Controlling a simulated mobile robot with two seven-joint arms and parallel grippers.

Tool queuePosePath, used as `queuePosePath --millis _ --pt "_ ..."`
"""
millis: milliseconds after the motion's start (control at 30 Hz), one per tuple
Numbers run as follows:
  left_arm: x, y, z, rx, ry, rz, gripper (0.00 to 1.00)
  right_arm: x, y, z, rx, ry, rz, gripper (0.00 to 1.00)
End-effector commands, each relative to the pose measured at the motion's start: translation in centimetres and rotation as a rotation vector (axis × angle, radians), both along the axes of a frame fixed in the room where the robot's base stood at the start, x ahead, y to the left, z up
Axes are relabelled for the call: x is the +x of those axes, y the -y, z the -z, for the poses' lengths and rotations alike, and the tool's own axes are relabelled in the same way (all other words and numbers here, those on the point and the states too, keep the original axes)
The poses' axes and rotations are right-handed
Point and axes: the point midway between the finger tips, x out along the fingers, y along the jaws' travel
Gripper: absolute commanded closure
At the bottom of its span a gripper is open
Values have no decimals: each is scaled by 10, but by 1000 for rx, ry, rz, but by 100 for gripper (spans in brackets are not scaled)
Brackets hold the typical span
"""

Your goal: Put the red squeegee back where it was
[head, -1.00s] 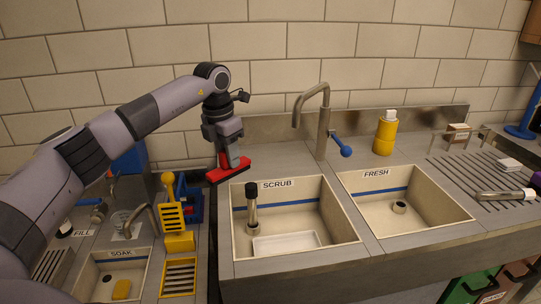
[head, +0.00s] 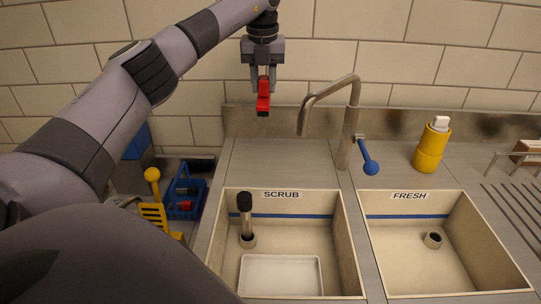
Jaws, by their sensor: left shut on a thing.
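My left gripper (head: 262,82) is shut on the red squeegee (head: 263,97). It holds the squeegee in the air in front of the tiled wall, above the back of the counter behind the SCRUB basin. The squeegee shows nearly end-on, with a dark lower edge, and looks clear of the counter. The gripper's fingers hide its upper part. My right gripper is not in view.
The SCRUB basin (head: 347,246) holds a black-topped standpipe (head: 245,215) and a white tray (head: 243,275). A tall tap (head: 352,125) with a blue lever (head: 369,164) stands right of the squeegee. A yellow bottle (head: 429,150) and blue caddy (head: 183,214) flank the basins.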

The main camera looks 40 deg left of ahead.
Motion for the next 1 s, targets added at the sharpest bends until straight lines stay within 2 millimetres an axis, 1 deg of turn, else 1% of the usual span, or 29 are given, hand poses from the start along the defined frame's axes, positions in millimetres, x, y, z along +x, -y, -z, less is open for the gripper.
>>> queuePosePath --millis 33,300,400,500,600,767,867,1000 --pt "-1 -1 13 1 -6 -3 100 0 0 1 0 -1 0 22" --pt "-2 -1 85 0 -8 1 100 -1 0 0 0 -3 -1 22" --pt "-2 0 110 -1 -6 1 100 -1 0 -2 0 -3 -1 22" --pt "-1 0 130 -1 -4 1 100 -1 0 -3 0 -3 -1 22" --pt "-1 0 142 0 -2 1 100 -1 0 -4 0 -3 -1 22" --pt "-1 0 152 0 -2 2 100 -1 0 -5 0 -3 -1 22" --pt "-1 0 164 0 -5 3 100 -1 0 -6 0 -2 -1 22" --pt "-1 0 185 0 -4 2 100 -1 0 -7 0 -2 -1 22"
